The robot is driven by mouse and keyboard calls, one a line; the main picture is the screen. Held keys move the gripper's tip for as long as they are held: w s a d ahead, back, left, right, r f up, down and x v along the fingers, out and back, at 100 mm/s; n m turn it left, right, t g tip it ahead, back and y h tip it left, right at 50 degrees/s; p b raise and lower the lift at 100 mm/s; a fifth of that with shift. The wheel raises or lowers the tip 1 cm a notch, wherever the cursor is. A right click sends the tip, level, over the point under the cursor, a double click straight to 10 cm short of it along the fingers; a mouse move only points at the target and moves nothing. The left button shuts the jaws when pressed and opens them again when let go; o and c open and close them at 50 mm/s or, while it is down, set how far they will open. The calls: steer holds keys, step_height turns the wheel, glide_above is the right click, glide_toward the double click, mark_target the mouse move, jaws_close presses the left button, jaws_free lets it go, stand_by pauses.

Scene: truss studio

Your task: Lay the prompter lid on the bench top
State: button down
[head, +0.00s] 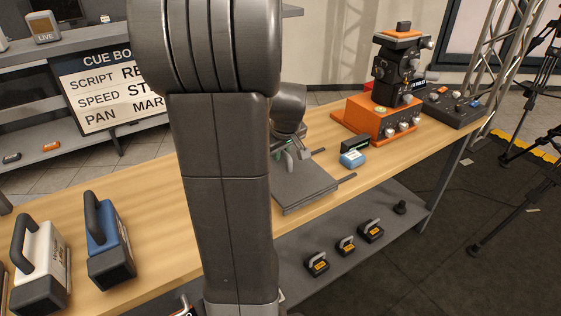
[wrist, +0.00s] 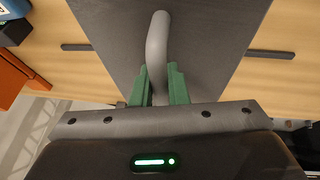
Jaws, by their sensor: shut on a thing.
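The prompter lid (head: 306,190) is a flat dark grey panel over the wooden bench top (head: 150,205), near its front edge in the head view. In the wrist view the lid (wrist: 110,40) fills the middle, with a curved grey handle (wrist: 158,45) on it. My gripper (wrist: 160,85) has its green fingers shut on that handle. In the head view my gripper (head: 288,156) is partly hidden behind my arm, above the lid. The lid looks about level and low over the bench; I cannot tell whether it touches.
Dark strips (head: 347,178) stick out beside the lid. A blue device (head: 352,159) and an orange control box (head: 375,120) stand behind it. Blue (head: 110,245) and white (head: 42,265) handled cases stand at left. Small handled blocks (head: 345,245) sit on the lower shelf.

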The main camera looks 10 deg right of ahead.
mark_target(281, 162)
steer(key=shift+f+b, duration=0.3)
steer(key=shift+f, duration=1.3)
steer(key=c, duration=1.4)
jaws_free()
steer(key=shift+c, duration=0.2)
steer(key=shift+o, duration=0.2)
steer(key=shift+r, duration=0.4)
steer(key=p+v, duration=0.1)
steer(key=v, duration=1)
steer(key=shift+s+r+p, duration=0.2)
steer(key=shift+r+p, duration=0.05)
steer(key=shift+p, duration=0.15)
